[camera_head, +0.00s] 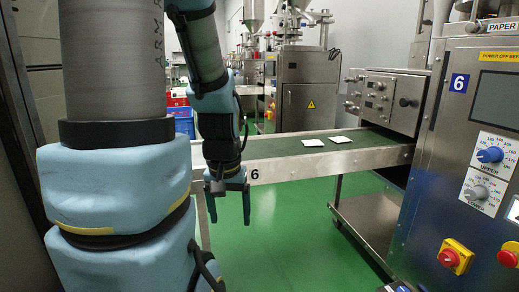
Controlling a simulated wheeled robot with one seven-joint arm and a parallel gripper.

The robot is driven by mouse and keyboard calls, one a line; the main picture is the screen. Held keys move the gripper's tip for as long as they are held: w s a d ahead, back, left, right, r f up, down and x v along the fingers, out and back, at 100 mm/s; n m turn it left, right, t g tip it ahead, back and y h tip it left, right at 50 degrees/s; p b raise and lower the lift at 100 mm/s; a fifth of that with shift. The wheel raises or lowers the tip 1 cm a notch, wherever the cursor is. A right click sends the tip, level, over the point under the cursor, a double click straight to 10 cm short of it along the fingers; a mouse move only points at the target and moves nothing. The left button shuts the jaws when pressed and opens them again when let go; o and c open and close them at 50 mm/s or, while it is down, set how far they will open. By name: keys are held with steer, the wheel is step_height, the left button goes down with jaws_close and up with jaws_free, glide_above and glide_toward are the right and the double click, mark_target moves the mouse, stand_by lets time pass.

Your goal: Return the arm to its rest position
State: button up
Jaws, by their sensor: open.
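My gripper (228,207) hangs pointing down at the left-centre, in front of the near side of the conveyor.
A steel packing machine (434,150) marked 6, with dials and red knobs, stands at right. A low steel shelf (368,215) sits under the conveyor. Red and blue crates (183,124) and more machines (307,88) are behind. The green floor in front is clear.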

step_height(320, 180, up, 32)
steer(key=p, duration=3)
steer(key=shift+c, duration=0.3)
